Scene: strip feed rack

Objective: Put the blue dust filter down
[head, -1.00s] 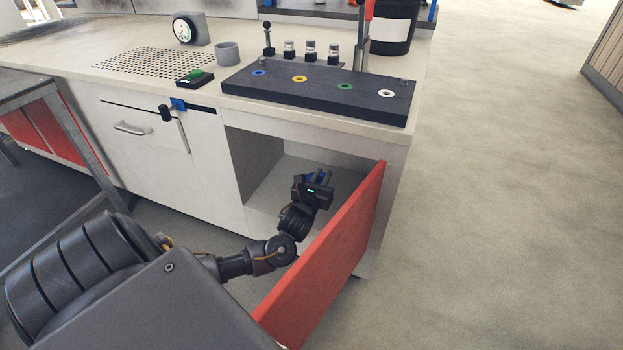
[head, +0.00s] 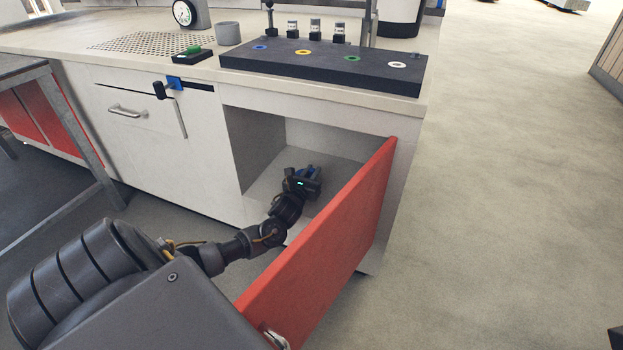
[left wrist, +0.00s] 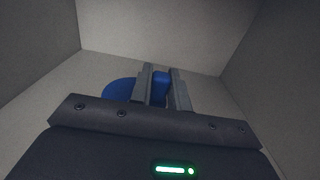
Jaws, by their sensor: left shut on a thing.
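The blue dust filter (left wrist: 120,91) is in my left gripper. In the left wrist view its round part shows left of the fingers and a blue part shows between them. My left gripper (head: 311,172) is inside the open cabinet, low near its floor, and shut on the filter. The gripper body hides most of the filter in the head view, where only a bit of blue (head: 314,169) shows. I cannot tell whether the filter touches the cabinet floor (head: 338,172). My right gripper is not in view.
The red cabinet door (head: 325,255) stands open just right of my left arm. The cabinet's side wall (head: 255,145) is to the left. Above is the counter with a dark block (head: 320,66) with coloured rings and a green-topped black box (head: 192,54).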

